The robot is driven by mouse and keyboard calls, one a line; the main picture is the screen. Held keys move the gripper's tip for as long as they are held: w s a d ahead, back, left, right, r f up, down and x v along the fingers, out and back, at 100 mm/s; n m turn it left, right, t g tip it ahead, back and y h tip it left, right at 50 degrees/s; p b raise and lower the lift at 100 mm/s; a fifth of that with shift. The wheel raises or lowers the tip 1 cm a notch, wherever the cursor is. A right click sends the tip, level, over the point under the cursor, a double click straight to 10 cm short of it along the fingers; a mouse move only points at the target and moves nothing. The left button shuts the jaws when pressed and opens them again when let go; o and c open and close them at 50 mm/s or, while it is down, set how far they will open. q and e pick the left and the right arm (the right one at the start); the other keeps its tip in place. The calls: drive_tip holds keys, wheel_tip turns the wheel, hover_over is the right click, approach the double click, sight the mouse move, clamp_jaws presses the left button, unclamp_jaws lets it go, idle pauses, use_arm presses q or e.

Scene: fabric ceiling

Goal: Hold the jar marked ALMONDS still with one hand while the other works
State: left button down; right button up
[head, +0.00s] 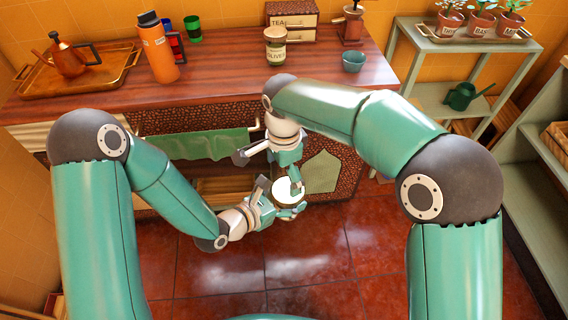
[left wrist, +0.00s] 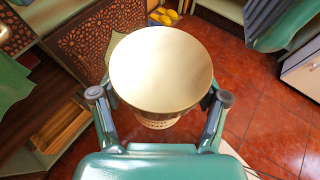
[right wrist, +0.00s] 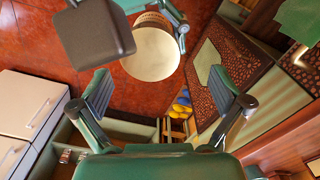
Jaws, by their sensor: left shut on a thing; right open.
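A jar with a pale round lid (head: 288,189) is held in the air in front of the counter. Its lid fills the middle of the left wrist view (left wrist: 160,68), and no lettering on the jar can be read. My left gripper (head: 275,206) is shut on it, with a finger on each side below the lid (left wrist: 160,102). My right gripper (head: 268,168) is open and empty, just above and beside the jar. In the right wrist view the jar's lid (right wrist: 152,55) shows beyond the open fingers (right wrist: 158,95).
A jar marked OLIVES (head: 275,50), an orange bottle (head: 158,50), a tray with a copper pot (head: 68,60), a TEA box (head: 292,22) and a teal bowl (head: 353,62) stand on the counter (head: 220,85). A green towel (head: 205,145) hangs below. A plant shelf (head: 430,55) stands right.

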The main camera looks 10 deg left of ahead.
sight(284, 187)
drive_tip(key=shift+f, duration=2.2)
drive_tip(key=shift+f, duration=0.15)
drive_tip(key=c, duration=1.5)
drive_tip(key=shift+c, duration=0.6)
drive_tip(key=o, duration=1.3)
